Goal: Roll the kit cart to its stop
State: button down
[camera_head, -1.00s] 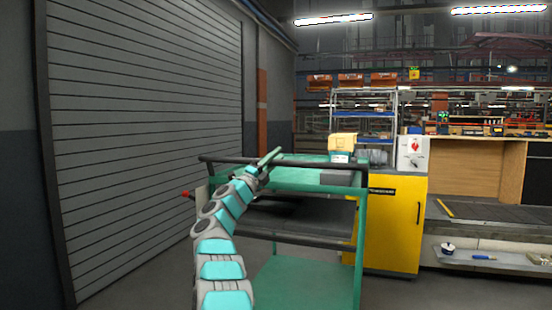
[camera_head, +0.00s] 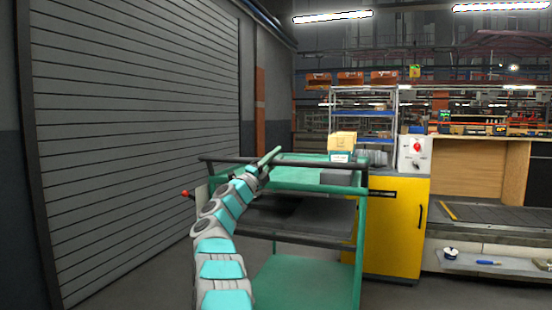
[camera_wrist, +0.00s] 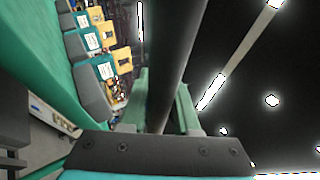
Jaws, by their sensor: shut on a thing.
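The kit cart (camera_head: 300,277) is a green frame with a green top tray, a dark middle shelf and a green lower shelf. Its dark push handle (camera_head: 218,159) runs along the near edge of the top. My gripper (camera_head: 265,168) is at the handle, left of its middle. In the wrist view the dark handle bar (camera_wrist: 178,60) runs between the two green fingers of my gripper (camera_wrist: 160,105), which are shut on it. My arm hides part of the cart's left side.
A grey roller shutter (camera_head: 135,130) fills the left wall. A yellow cabinet (camera_head: 391,240) with a red-knobbed switch box (camera_head: 415,153) stands just right of the cart. The conveyor (camera_head: 490,222) lies farther right. A shelf rack (camera_head: 362,115) stands behind. Floor shows at lower right.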

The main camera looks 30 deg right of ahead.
jog(key=shift+w+a, duration=0.1)
jog(key=c, duration=0.7)
grip_release()
jog(key=shift+o, duration=0.2)
jog(key=b+v, duration=0.2)
jog(key=v, duration=0.6)
jog(key=shift+b, duration=0.35)
